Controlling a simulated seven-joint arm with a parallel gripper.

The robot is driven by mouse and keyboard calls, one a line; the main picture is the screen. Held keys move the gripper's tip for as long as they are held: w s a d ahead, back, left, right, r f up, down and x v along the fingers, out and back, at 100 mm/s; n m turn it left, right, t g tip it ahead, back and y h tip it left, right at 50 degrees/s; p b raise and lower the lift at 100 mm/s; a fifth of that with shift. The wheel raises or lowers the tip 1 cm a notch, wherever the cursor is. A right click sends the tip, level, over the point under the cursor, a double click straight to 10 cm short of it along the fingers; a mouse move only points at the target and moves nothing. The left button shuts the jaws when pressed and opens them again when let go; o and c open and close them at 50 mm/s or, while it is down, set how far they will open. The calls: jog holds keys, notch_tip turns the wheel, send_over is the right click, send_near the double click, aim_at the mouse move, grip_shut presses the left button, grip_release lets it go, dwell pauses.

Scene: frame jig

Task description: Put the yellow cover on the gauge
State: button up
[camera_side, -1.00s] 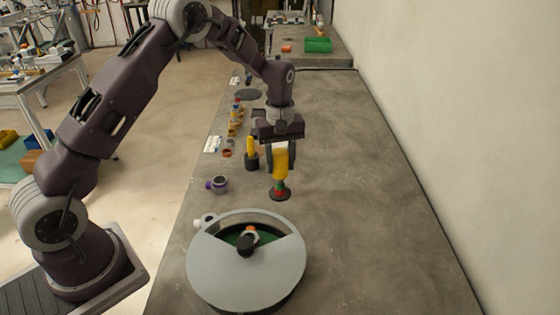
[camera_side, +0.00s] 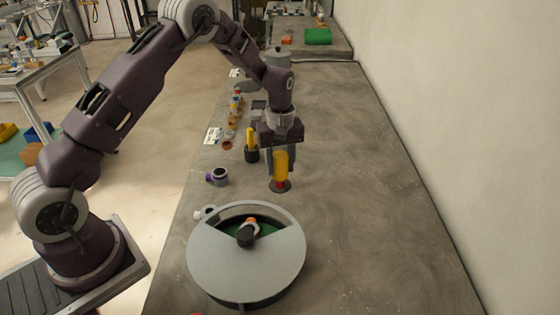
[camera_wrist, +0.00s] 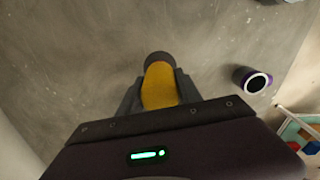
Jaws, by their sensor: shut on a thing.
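The yellow cover (camera_side: 281,166) is held upright between the fingers of my gripper (camera_side: 280,158). The gauge (camera_side: 281,186) stands on the bench directly under it, with its red lower part and dark round base showing. The cover surrounds the gauge's upper part, which is hidden. I cannot tell whether the cover is fully seated. In the wrist view the cover (camera_wrist: 160,88) lies between the two fingers of my gripper (camera_wrist: 160,92), with a dark round end (camera_wrist: 158,58) beyond it.
A black holder with a yellow-handled item (camera_side: 251,148) stands close on the left. A large grey round container (camera_side: 222,275) with an open sector stands in front. The bench to the right is clear.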

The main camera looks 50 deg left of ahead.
jog(key=shift+f, duration=1.55)
jog(key=o, duration=1.4)
jog(key=shift+o, duration=0.3)
jog(key=shift+o, duration=0.5)
jog(key=shift+r, duration=0.1)
jog(key=shift+r, duration=0.6)
